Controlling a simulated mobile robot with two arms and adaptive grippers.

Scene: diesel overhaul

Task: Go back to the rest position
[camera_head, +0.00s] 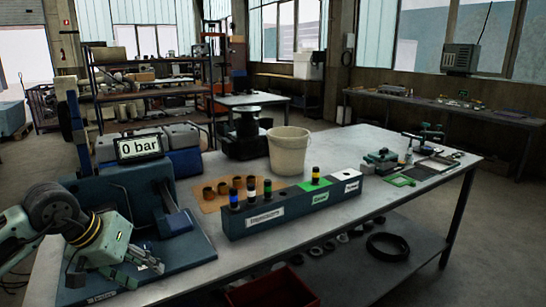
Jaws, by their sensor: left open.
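My left gripper (147,270) is at the lower left, over the blue base plate (185,258) of a test stand. Its fingers are apart and nothing shows between them. My left arm comes in from the left edge. I cannot tell whether the gripper touches the plate. My right gripper and arm are not in view.
A display reading "0 bar" (139,147) stands behind the gripper. A long labelled block (290,208) holds several colour-banded parts. A beige bucket (288,152) and brown mat (212,202) are behind it. The metal table (400,199) has bare surface at right; a red crate (270,290) sits below.

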